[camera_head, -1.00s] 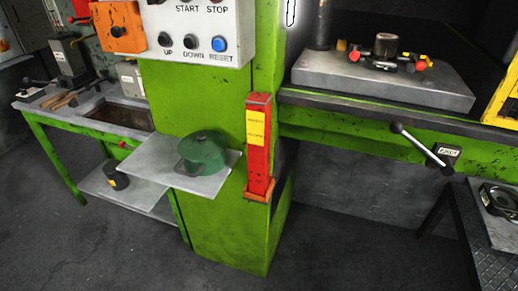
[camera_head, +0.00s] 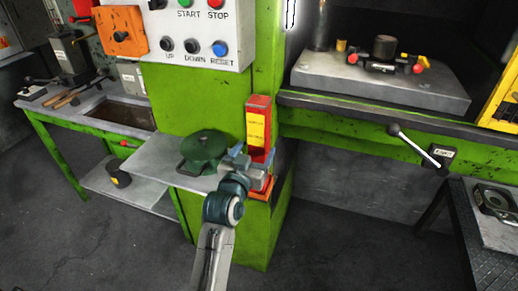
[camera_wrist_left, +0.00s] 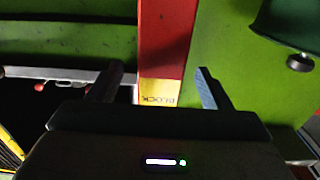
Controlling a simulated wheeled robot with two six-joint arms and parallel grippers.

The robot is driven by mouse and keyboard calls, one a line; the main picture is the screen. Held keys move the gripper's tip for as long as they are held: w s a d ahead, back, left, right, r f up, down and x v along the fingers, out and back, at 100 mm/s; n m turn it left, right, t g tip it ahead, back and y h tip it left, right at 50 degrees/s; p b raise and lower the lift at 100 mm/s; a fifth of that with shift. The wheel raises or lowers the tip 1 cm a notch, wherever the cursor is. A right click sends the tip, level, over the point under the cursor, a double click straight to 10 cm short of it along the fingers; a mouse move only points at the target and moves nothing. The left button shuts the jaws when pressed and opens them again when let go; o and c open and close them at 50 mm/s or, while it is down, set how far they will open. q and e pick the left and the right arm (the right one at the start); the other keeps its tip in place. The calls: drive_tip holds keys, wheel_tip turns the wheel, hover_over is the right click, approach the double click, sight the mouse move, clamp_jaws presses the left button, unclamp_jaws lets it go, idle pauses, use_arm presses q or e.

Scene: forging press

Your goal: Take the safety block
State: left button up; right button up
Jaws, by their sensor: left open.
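The safety block is an upright red bar (camera_head: 258,108) with a yellow label, standing in an orange-red holder on the green press column. It also shows in the left wrist view (camera_wrist_left: 165,35), with its label near the fingers. My left gripper (camera_head: 254,163) is in front of the block's lower half and hides part of it. In the wrist view the fingers (camera_wrist_left: 160,88) are apart, one on each side of the block in the picture. I cannot tell whether the block is between them in depth or touched. My right gripper is not in view.
A green round-lidded object (camera_head: 203,148) sits on a grey shelf (camera_head: 145,160) left of the block. A button panel (camera_head: 200,35) is above. A lever (camera_head: 415,145) sticks out from the press bed at right. Dark floor (camera_head: 350,240) is clear below.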

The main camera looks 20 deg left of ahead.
use_arm(q)
drive_tip(key=shift+w, duration=0.75)
drive_tip(key=w+p, duration=0.2)
drive_tip(key=w, duration=0.2)
drive_tip(key=shift+w, duration=0.5)
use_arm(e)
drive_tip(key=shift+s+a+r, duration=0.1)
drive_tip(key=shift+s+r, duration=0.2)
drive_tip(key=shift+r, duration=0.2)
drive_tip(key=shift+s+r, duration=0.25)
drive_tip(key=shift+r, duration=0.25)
use_arm(q)
drive_tip(key=shift+c, duration=0.2)
drive_tip(key=c, duration=0.4)
clamp_jaws()
drive_tip(key=shift+r, duration=0.1)
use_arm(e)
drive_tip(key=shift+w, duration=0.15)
